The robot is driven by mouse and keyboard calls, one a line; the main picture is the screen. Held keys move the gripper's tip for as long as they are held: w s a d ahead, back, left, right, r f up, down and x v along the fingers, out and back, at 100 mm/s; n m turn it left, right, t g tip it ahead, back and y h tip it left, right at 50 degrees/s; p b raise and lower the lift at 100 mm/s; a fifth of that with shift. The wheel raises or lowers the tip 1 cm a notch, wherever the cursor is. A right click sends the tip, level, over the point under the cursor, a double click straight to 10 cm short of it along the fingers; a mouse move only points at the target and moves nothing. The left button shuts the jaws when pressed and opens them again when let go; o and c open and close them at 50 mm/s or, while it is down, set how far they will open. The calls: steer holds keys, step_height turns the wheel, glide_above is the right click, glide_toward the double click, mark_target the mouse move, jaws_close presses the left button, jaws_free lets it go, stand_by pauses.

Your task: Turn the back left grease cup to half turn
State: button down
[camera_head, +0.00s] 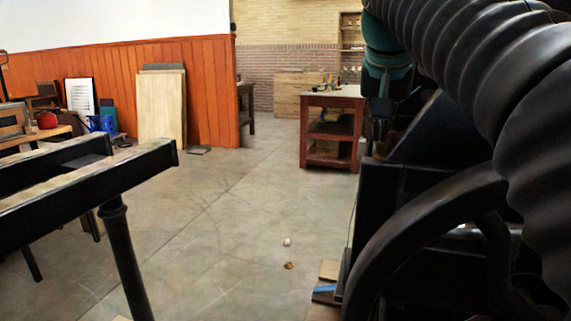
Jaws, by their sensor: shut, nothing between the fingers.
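A teal and dark part, which looks like the end of my arm, hangs down at the upper right. My gripper (379,130) seems to be its narrow dark tip; it looks shut and empty, and the fingers are small and hard to make out. It is beside the upper left edge of a large black press (395,205). A small brownish patch shows close to the tip, but I cannot tell whether it is a grease cup. I cannot make out the back left grease cup or its angle, nor whether my gripper touches anything.
Thick dark ribbed and curved parts fill the right side and hide much there. Another black frame on a post (118,230) stands at the left. A reddish wooden workbench (332,100) stands farther back. The floor (225,215) between is mostly open, with two small bits on it.

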steer(key=shift+s, duration=0.1)
step_height(320, 180, up, 6)
steer(key=p, duration=0.1)
steer(key=shift+s+a, duration=0.15)
steer(key=shift+s, duration=0.05)
stand_by(0.6)
